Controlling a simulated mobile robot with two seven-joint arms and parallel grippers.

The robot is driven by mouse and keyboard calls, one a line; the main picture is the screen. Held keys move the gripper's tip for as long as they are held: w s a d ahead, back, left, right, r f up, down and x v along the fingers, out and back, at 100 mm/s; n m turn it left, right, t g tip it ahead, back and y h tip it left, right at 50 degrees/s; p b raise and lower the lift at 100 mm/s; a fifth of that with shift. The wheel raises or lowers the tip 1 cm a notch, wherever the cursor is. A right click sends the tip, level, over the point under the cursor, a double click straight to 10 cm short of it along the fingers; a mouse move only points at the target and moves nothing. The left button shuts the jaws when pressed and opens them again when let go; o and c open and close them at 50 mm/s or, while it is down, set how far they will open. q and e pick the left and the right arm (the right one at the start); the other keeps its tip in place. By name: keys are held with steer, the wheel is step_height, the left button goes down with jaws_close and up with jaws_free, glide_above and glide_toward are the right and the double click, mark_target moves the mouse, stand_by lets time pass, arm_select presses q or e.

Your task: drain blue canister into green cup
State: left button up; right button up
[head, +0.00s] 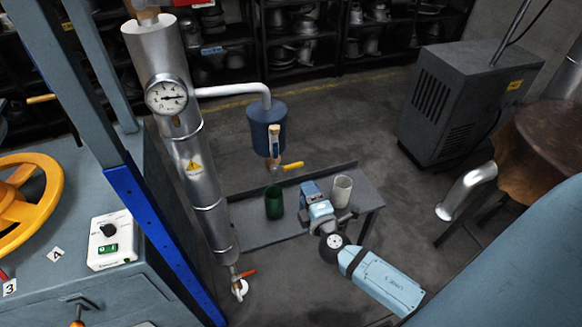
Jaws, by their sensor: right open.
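The blue canister (267,132) hangs from a white pipe above the small grey table. Under it is a brass tap with a yellow handle (293,165) that points to the right. The green cup (275,203) stands upright on the table, roughly below the tap; I cannot see into its bottom. My right gripper (308,184) is open, over the table between the green cup and a white cup (341,191). It appears apart from the green cup, and I see nothing held in it. My left gripper is not in view.
The grey table (255,236) has a raised back edge. A silver column with a gauge (167,97) and a red-handled valve (246,273) stands left of it. The blue press with a yellow wheel (28,200) fills the left. A grey cabinet (440,100) stands at the back right.

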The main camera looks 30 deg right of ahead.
mark_target(294, 168)
steer(key=p+x, duration=0.2)
steer(key=x, duration=0.8)
steer(key=shift+a, duration=0.1)
steer(key=shift+w, duration=0.5)
jaws_close()
